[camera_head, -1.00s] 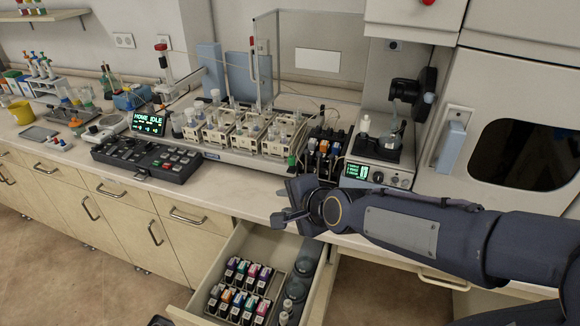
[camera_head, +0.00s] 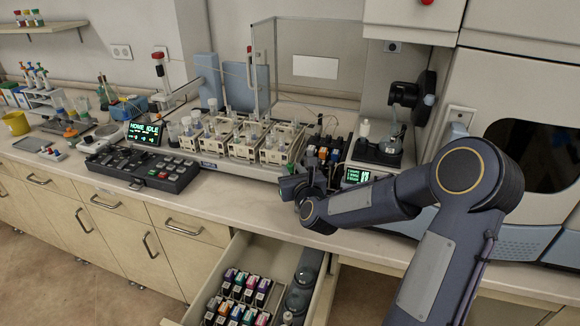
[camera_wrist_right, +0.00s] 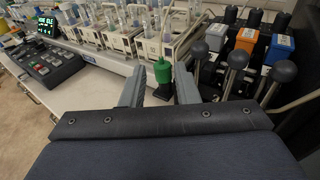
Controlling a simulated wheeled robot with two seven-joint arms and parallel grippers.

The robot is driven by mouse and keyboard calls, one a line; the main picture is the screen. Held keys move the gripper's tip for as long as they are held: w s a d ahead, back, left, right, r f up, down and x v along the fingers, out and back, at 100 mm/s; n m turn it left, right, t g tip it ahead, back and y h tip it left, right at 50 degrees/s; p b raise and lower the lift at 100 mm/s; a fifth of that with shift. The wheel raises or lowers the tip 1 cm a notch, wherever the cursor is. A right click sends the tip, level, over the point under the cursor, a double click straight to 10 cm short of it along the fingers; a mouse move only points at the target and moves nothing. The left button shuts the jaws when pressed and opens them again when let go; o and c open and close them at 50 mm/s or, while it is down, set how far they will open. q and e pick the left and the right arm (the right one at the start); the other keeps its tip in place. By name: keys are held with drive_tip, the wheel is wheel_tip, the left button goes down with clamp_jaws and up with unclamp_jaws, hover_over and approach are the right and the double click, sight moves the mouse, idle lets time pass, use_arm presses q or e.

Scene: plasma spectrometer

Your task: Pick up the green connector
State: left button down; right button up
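The green connector (camera_wrist_right: 163,71) shows in the right wrist view, upright at the front right corner of the sample rack, with a dark part below it. It also shows small in the head view (camera_head: 290,168), just above my right gripper. My right gripper (camera_wrist_right: 160,88) is open, its two grey fingers apart, with the green connector beyond and between the fingertips. No contact shows. In the head view my right gripper (camera_head: 293,186) is over the front part of the bench. My left gripper is not in view.
Black levers and orange and blue blocks (camera_wrist_right: 245,42) stand close to the right of the gripper. The sample rack (camera_wrist_right: 115,40) is at the back left. A control panel (camera_head: 142,167) sits left. An open drawer (camera_head: 233,262) with cartridges lies below. The bench front is clear.

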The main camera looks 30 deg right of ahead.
sight(291, 167)
drive_tip(key=x, duration=0.2)
drive_tip(key=p+x, duration=0.1)
drive_tip(key=shift+w+d+f, duration=0.2)
drive_tip(key=shift+w+f, duration=0.05)
drive_tip(key=shift+w+d+f, duration=0.1)
drive_tip(key=shift+w+f, duration=0.05)
drive_tip(key=shift+w, duration=0.2)
clamp_jaws()
